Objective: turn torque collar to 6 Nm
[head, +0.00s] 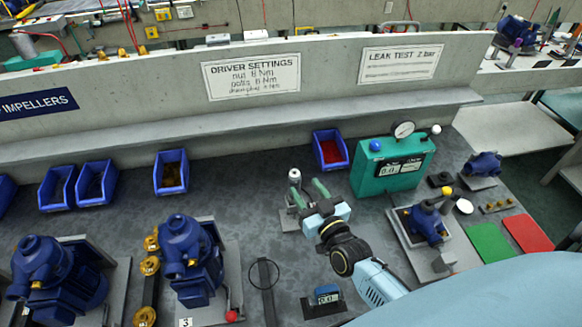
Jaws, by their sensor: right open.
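My right gripper (309,192) reaches in from the lower right, with its two green fingers apart and nothing visible between them. Just left of its fingertips stands an upright tool with a pale, dark-banded top (294,176), apparently the torque driver, on a grey stand (288,222). The gripper partly covers the stand. The collar and its scale marks are too small to read, and I cannot tell whether a finger touches the tool. A small blue display unit (327,293) lies below; its digits are not clear. The driver settings sign (252,77) hangs on the back wall. My left gripper is not in view.
A green leak tester (391,166) with a gauge stands right of the gripper. A blue pump (427,224) sits on a plate at right. Two larger blue pumps (190,262) (57,273) stand at left. A red-filled bin (330,150) is behind.

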